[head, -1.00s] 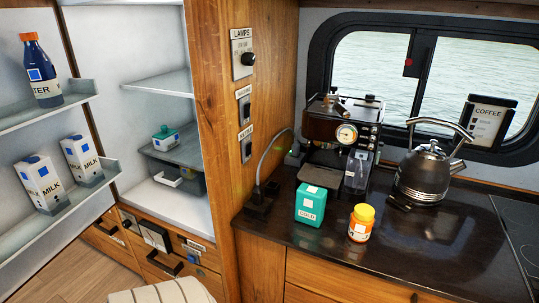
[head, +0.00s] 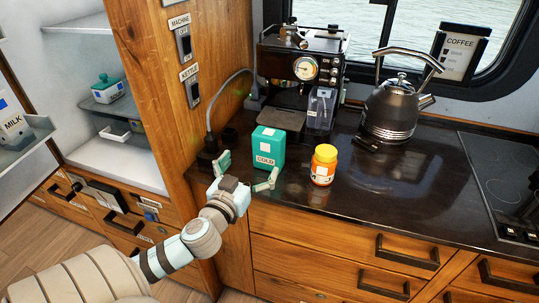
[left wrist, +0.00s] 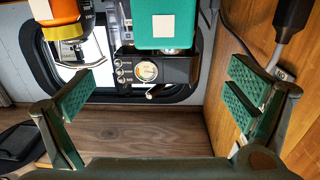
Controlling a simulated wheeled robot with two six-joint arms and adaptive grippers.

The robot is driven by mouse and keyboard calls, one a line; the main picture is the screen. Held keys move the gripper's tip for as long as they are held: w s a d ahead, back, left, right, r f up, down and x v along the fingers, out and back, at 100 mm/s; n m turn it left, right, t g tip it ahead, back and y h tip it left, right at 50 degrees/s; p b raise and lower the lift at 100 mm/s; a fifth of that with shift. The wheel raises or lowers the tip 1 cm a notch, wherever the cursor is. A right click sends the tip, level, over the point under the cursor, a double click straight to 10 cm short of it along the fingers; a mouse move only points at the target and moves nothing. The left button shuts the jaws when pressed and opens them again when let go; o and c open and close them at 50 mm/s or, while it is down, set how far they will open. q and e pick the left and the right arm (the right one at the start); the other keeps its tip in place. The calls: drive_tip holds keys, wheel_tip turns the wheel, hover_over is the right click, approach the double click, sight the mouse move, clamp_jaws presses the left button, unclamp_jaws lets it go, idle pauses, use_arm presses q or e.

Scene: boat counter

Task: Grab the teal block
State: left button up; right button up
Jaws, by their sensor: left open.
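The teal block (head: 268,147), labelled COLD, stands upright on the dark counter in front of the coffee machine. In the left wrist view, which looks upside down, the teal block (left wrist: 165,25) is at the top middle. My left gripper (head: 247,172) is open and empty at the counter's front edge, just in front of the block. Its two fingers are spread wide, and in the left wrist view (left wrist: 165,90) the block appears between their directions, beyond the tips. I see no contact with the block. My right gripper is not in view.
An orange jar (head: 323,165) stands just right of the block. The coffee machine (head: 302,85) is behind it, and a kettle (head: 392,105) is further right. A wooden wall with switches (head: 185,90) borders the counter's left end.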

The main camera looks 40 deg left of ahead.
sight(269, 132)
use_arm(q)
drive_tip(key=p+x, duration=0.1)
drive_tip(key=x, duration=1.3)
drive_tip(key=shift+a+r+p, duration=0.25)
drive_tip(key=shift+p, duration=0.1)
drive_tip(key=shift+f, duration=0.1)
drive_tip(key=c, duration=2)
